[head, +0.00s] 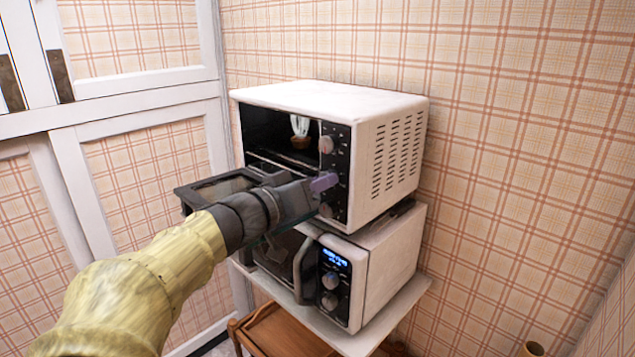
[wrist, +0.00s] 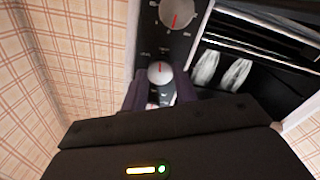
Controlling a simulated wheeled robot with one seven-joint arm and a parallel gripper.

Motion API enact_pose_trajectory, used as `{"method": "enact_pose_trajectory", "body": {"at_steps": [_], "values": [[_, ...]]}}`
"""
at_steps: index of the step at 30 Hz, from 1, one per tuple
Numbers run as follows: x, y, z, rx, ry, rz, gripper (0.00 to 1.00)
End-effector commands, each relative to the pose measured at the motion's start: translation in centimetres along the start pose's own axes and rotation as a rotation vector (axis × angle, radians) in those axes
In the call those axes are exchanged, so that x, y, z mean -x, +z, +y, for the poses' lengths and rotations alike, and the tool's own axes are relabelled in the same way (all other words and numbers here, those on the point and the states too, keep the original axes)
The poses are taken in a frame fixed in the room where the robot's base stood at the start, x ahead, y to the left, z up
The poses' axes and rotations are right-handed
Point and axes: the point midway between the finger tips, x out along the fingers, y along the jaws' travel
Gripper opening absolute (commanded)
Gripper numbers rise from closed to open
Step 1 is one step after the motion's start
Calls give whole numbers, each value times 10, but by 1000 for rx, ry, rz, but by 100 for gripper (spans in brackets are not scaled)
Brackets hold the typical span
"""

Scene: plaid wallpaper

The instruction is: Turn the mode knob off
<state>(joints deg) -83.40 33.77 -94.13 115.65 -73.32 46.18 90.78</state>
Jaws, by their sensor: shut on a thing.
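A white toaster oven (head: 335,96) has a black control panel with knobs in a column. My gripper (head: 324,183) is at the middle of this panel, with its purple fingers covering the knob there in the head view. In the wrist view my gripper (wrist: 160,95) is shut on the middle knob (wrist: 160,72), a pale round knob with a red mark. Another knob (wrist: 176,13) with a red mark is clear of the fingers. The top knob (head: 326,144) and bottom knob (head: 326,210) show in the head view. Labels are too small to read.
The oven door (head: 222,187) hangs open below my arm. A cupcake-like item (head: 301,141) is inside the oven. Plaid wall is close on the right.

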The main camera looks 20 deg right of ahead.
Motion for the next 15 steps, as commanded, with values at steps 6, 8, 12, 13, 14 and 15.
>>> {"method": "enact_pose_trajectory", "body": {"at_steps": [6,8,12,13,14,15], "values": [[1,-2,0,197,1,2,6],[1,-2,0,255,2,3,6],[1,-2,0,387,1,3,6],[1,-2,0,416,0,3,6],[1,-2,0,445,1,3,6],[1,-2,0,483,1,3,6]]}}
